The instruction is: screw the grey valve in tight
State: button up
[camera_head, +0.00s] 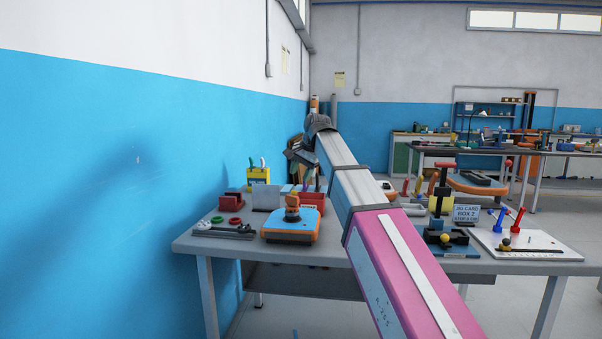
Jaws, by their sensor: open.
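My arm reaches from the lower right up over the workbench (345,255). My gripper (292,153) is a small dark shape at the far end of the arm, above the back of the bench. It is open, with nothing seen in it. An orange inflatable board (290,234) with a blue part and an upright orange-and-dark fitting lies on the bench, nearer than the gripper and below it. I cannot make out a grey valve for sure at this size; my arm hides part of the bench.
A red bin (313,200), a yellow tool holder (258,175) and grey bars (224,232) share the bench. At right are a labelled sign (466,213) and a white board (525,246) with pegs. A blue wall (90,190) borders the left.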

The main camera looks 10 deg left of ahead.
aim_at(292, 196)
jog(key=a+f+n, duration=0.1)
jog(key=f+n, duration=0.2)
jog(key=n, duration=0.2)
jog(key=w+a+f+n, duration=0.1)
jog(key=f+n, duration=0.2)
jog(key=n, duration=0.3)
jog(key=w+a+f+n, duration=0.1)
jog(key=f+n, duration=0.3)
jog(key=n, duration=0.1)
jog(key=shift+w+a, duration=0.1)
jog(key=shift+a, duration=0.2)
jog(key=shift+c, duration=0.3)
grip_shut()
jog(key=c, duration=0.6)
grip_release()
jog(key=shift+c, duration=0.2)
grip_shut()
jog(key=m+h, duration=0.1)
jog(key=m, duration=0.1)
jog(key=shift+m+t, duration=0.3)
jog(key=shift+t, duration=0.1)
